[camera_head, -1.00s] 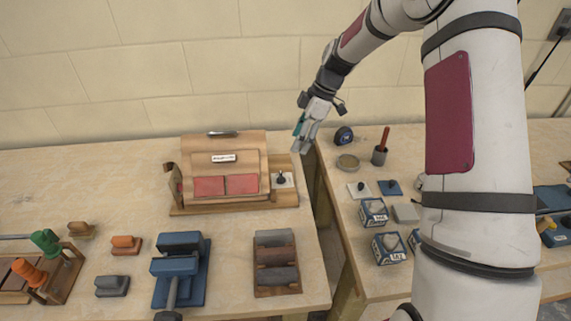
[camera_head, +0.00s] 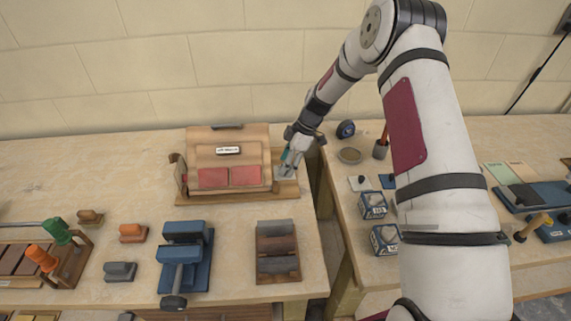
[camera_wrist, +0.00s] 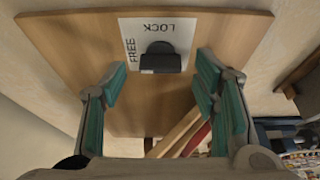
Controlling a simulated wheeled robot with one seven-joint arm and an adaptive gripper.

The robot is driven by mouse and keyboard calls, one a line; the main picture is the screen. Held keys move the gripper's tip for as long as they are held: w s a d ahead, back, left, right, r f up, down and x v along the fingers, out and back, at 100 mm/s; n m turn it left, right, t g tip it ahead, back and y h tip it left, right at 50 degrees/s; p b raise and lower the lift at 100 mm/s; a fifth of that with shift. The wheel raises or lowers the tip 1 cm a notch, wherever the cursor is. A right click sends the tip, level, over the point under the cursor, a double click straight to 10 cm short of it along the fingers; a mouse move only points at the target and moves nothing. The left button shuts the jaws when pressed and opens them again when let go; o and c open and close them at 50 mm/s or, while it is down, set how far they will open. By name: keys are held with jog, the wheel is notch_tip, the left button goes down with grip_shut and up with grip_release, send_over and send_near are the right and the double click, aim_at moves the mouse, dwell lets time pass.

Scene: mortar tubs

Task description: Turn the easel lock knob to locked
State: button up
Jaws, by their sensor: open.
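The easel lock knob (camera_wrist: 160,58) is a dark knob on a white plate (camera_wrist: 133,27) marked FREE and LOCK, upside down in the wrist view. The plate is on the wooden base (camera_wrist: 60,35) of the easel box. In the head view the wooden easel box (camera_head: 228,143) with two red panels stands on the left table, and my gripper (camera_head: 287,162) is over the plate at its right side, hiding the knob. In the wrist view my gripper (camera_wrist: 160,100) is open, its two teal-padded fingers apart. The knob shows beyond the fingertips, between their lines, not clasped.
A wooden tray of dark blocks (camera_head: 262,275) and a blue clamp-like tool (camera_head: 185,255) lie in front of the easel. The right table, across a narrow gap, holds a tape measure (camera_head: 346,129), a shallow dish (camera_head: 350,155) and small boxes (camera_head: 373,205). A wall stands behind.

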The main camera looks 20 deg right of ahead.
jog(key=shift+a+f, duration=0.15)
jog(key=shift+f, duration=0.35)
jog(key=c, duration=1.2)
jog(key=shift+o, duration=0.2)
jog(key=shift+s+m, duration=0.1)
jog(key=shift+m, duration=0.3)
jog(key=m+t+p, duration=0.1)
jog(key=m, duration=0.1)
jog(key=m+t+h+p, duration=0.1)
jog(key=m, duration=0.1)
jog(key=shift+s+a+r+m, duration=0.1)
jog(key=shift+m, duration=0.3)
jog(key=m+t+h, duration=0.1)
jog(key=m, duration=0.3)
jog(key=shift+a, duration=0.1)
jog(key=shift+m+t+h, duration=0.3)
jog(key=shift+m+h, duration=0.2)
jog(key=shift+m, duration=0.6)
